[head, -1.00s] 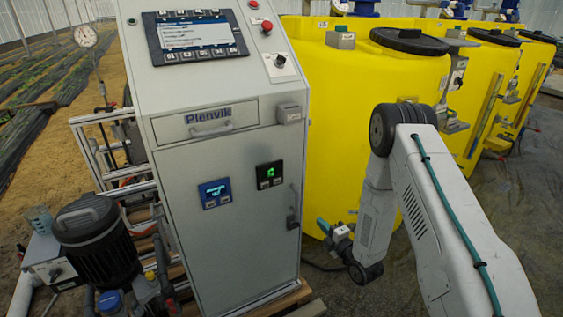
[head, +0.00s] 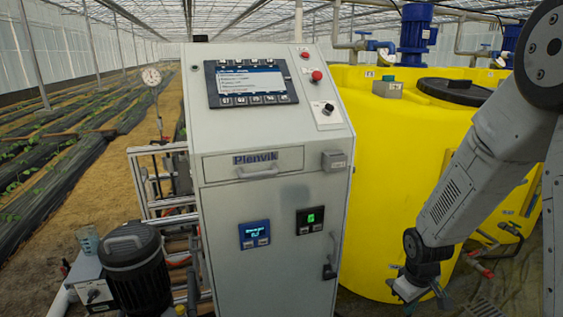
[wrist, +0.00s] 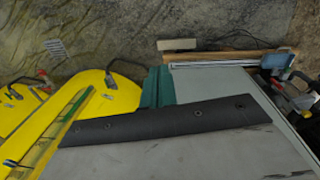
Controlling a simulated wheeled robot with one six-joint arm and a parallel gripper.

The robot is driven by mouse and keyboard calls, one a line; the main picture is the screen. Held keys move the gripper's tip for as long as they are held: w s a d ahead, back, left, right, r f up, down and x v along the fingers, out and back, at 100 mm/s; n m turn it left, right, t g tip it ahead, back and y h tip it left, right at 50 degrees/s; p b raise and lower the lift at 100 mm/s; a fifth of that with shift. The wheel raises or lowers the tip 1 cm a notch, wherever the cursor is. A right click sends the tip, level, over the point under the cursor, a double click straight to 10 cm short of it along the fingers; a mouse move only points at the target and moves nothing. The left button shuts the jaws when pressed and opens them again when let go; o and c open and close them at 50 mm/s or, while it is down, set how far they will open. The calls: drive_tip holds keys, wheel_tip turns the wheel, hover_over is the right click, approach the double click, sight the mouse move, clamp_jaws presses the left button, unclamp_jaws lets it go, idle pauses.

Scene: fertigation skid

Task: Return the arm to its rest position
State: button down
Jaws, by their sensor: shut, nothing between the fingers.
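My arm (head: 490,150) is bent at the right of the head view, its forearm sloping down and left from a high elbow. My gripper (head: 440,291) hangs at its lower end, in front of the yellow tank and to the right of the grey cabinet, apart from the cabinet in the picture. In the wrist view its teal fingers (wrist: 157,87) are together with nothing between them. The fingertips are small and partly hidden in the head view.
The grey Plenvik cabinet (head: 270,200) stands in the centre, with a screen, buttons and a drawer. Yellow tanks (head: 375,150) stand behind it, right. A dark motor (head: 137,265) stands lower left. Pipes and a valve (head: 485,268) lie low at the right. Planted rows lie far left.

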drive_tip(key=s+a+r+m, duration=0.2)
drive_tip(key=s+r, duration=0.9)
drive_tip(key=r, duration=0.3)
drive_tip(key=s+a+r+m, duration=0.3)
drive_tip(key=s+r, duration=0.8)
drive_tip(key=r, duration=0.3)
drive_tip(key=shift+s+a+t+y, duration=0.3)
drive_tip(key=shift+a+t+y, duration=0.05)
drive_tip(key=shift+t+y, duration=0.05)
